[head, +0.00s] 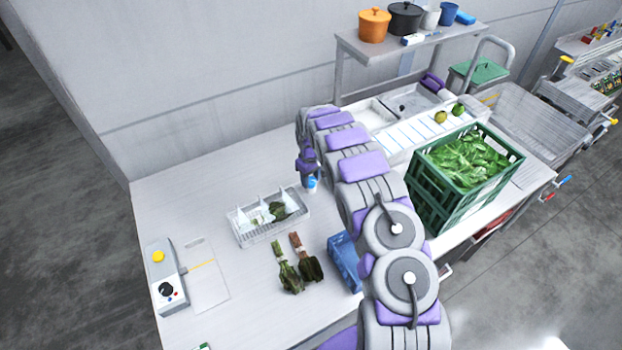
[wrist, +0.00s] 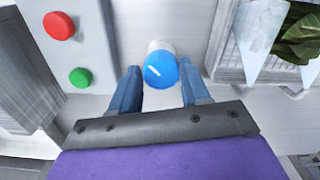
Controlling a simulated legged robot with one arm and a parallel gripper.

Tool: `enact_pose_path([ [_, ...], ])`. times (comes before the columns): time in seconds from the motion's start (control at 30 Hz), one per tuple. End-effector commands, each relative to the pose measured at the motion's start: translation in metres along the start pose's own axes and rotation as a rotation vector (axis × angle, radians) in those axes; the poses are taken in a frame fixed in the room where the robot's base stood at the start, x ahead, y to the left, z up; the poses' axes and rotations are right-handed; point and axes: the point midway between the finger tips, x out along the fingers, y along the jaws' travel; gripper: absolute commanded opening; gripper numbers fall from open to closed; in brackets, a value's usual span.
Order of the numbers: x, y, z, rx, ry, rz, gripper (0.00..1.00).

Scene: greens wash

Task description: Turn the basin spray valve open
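The valve knob (wrist: 160,72) is round and blue with a white line mark, on a pale base, in the middle of the wrist view. My gripper (wrist: 162,80) is open, with one blue finger to the left and one to the right of the knob. The line on the knob is slanted. I cannot tell whether the fingers touch the knob. In the head view my gripper (head: 308,182) is low over the table behind the wire tray, and the knob there is mostly hidden.
A grey box (wrist: 85,35) with red and green buttons stands left of the knob. A wire tray (head: 270,230) with greens and white dividers is close by. A green crate (head: 440,200) of leaves stands right of my arm.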

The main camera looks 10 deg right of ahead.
Motion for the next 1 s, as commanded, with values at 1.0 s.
enact_pose_path([
  [1.0,-0.096,0.000,0.000,0.002,-0.001,0.000,0.67],
])
